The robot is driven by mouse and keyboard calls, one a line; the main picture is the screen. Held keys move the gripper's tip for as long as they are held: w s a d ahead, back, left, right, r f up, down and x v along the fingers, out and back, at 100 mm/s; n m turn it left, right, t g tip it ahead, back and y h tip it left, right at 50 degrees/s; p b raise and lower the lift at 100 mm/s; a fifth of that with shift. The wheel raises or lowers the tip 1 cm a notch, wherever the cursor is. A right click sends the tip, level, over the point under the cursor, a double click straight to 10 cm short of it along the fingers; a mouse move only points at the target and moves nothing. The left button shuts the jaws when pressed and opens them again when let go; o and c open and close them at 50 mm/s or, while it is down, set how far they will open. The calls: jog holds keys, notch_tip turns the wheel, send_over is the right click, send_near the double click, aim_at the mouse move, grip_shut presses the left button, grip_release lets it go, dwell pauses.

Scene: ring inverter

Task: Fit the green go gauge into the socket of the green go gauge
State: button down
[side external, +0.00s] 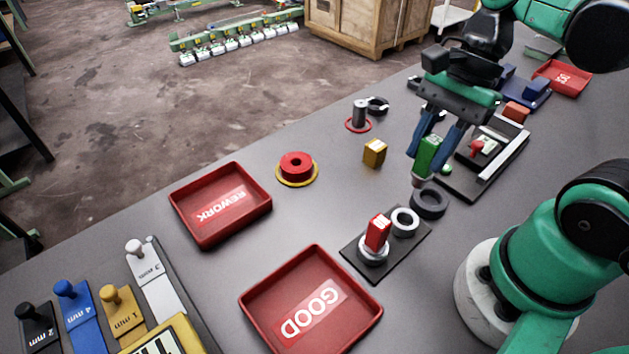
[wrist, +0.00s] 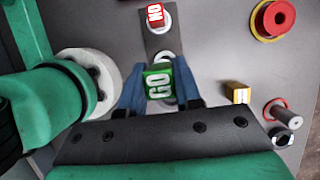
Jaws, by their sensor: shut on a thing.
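My gripper (side external: 430,160) is shut on the green go gauge (side external: 428,154), its blue fingers on either side of it. The gauge hangs roughly upright above the table, its lower end over or near a dark ring. In the wrist view the gauge (wrist: 158,84) shows "GO" between the fingers; its lower end is hidden there. The dark gauge plate (side external: 362,264) has two round seats. The red no-go gauge (side external: 378,232) stands in one; the other, a pale ring socket (side external: 405,222), is empty. In the side view my gripper is up and right of this socket, apart from it.
The dark ring (side external: 430,204) lies beside the plate. A red GOOD tray (side external: 312,298) and REWORK tray (side external: 220,205) are to the left. A yellow block (side external: 374,153), a red ring part (side external: 297,166) and a grey pin (side external: 359,114) stand on the table behind.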

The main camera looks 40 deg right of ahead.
jog(key=shift+f, duration=4.6)
jog(key=c, duration=0.6)
grip_release()
jog(key=shift+f, duration=0.1)
jog(key=v, duration=1.2)
jog(key=w+a+f+n+t+h, duration=0.1)
jog(key=w+n+t+h, duration=0.1)
jog(key=n, duration=0.7)
jog(key=w+a+f+n+t+h, duration=0.1)
jog(key=w+a+n+t+h, duration=0.1)
jog(key=w+n+t, duration=0.3)
jog(key=w+n, duration=0.1)
jog(key=n, duration=0.3)
jog(key=shift+w, duration=0.35)
